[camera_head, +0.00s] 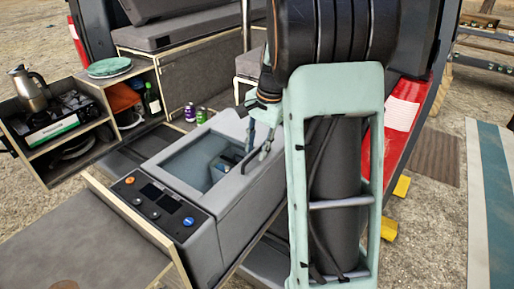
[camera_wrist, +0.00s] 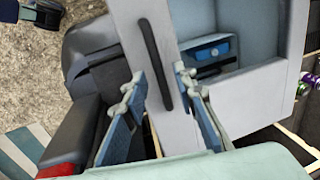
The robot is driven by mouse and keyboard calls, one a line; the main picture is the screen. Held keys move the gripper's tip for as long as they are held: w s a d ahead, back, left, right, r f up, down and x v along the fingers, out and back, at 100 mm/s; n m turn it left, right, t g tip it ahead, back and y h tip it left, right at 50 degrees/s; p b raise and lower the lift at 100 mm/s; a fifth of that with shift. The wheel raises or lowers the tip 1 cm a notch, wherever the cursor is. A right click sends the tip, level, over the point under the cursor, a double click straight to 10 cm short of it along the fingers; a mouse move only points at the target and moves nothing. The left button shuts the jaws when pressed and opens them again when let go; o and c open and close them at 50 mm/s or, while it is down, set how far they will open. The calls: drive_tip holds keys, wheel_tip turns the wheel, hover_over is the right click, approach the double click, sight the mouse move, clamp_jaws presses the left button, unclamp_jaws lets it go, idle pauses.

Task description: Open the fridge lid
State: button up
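The fridge (camera_head: 232,205) is a grey box with a control panel on its near end. Its top shows a recess with the inside visible, and a blue-labelled item (camera_wrist: 208,50) inside. I see no raised lid. In the wrist view a pale grey panel (camera_wrist: 197,130) beside the recess carries a long dark handle-like strip (camera_wrist: 155,62); I cannot tell whether this panel is the lid or the rim. My gripper (camera_head: 256,153) is over the fridge's right side. In the wrist view its fingers (camera_wrist: 159,72) are apart, one on each side of the strip, with no visible grip on it.
A wooden shelf unit at the left holds a stove (camera_head: 58,112), a kettle (camera_head: 30,90) and a green plate stack (camera_head: 109,67). Several small cans (camera_head: 190,113) stand behind the fridge. A grey counter (camera_head: 75,240) lies in front. A red part (camera_head: 403,120) is at the right.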

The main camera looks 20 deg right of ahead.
drive_tip(key=shift+c, duration=0.4)
clamp_jaws()
drive_tip(key=shift+r, duration=0.15)
